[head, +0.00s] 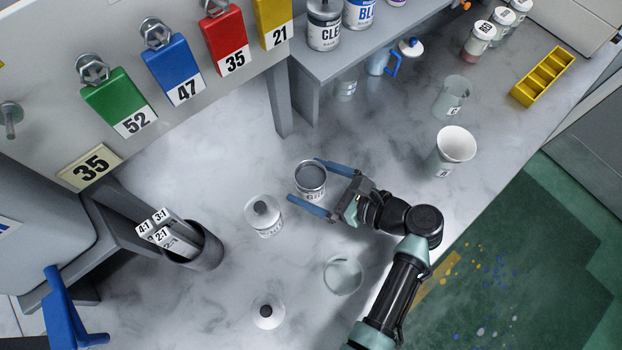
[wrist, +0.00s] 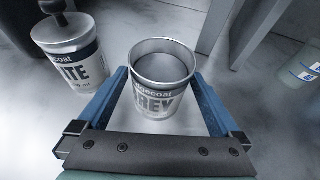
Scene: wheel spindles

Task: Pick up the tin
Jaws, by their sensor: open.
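A small open tin (head: 311,181) with a grey inside and a metal rim stands upright on the marble bench in the head view. In the wrist view the tin (wrist: 161,85) shows a label reading "REY". My gripper (head: 304,182) is open, with one blue finger on each side of the tin. In the wrist view the fingers (wrist: 162,88) also flank it, with the tin between them. I cannot tell whether either finger touches it.
A lidded tin with a dark knob (head: 264,215) stands close left of the gripper; it also shows in the wrist view (wrist: 68,50). A shelf (head: 345,55) stands behind.

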